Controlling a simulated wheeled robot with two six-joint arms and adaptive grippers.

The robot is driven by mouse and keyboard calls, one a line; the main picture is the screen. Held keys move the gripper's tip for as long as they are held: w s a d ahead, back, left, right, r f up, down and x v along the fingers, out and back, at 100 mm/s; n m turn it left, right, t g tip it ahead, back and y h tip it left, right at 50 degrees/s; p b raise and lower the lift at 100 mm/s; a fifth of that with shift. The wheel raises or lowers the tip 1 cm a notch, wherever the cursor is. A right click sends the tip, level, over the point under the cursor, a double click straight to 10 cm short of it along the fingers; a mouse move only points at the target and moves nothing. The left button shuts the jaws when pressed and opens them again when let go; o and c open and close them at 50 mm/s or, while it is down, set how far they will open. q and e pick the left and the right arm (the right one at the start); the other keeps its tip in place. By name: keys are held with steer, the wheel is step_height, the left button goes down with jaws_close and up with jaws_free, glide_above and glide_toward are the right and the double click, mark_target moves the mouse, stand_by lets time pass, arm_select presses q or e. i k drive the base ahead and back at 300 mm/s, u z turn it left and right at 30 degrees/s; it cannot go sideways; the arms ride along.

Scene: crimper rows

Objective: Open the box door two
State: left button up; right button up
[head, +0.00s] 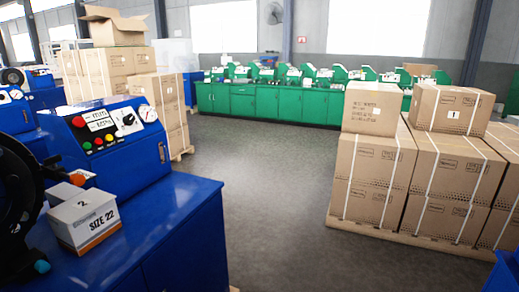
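A small grey-white box (84,221) marked "2" on its top and "SIZE 22" on its side sits on the blue bench (185,222) at the lower left. Its top looks closed, and an orange stripe runs along its lower side. No part named as door two is clearly readable elsewhere. Neither of my grippers shows in the head view.
A blue control panel (108,143) stands behind the box, and a black crimper head (17,190) is left of it. Carton stacks (438,178) on a pallet stand at right; one carton (453,107) is marked "1". Green cabinets (270,103) line the back. The grey floor (270,200) between is clear.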

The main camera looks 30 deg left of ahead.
mark_target(122, 173)
steer(key=i, duration=2.55)
steer(key=u, duration=0.65)
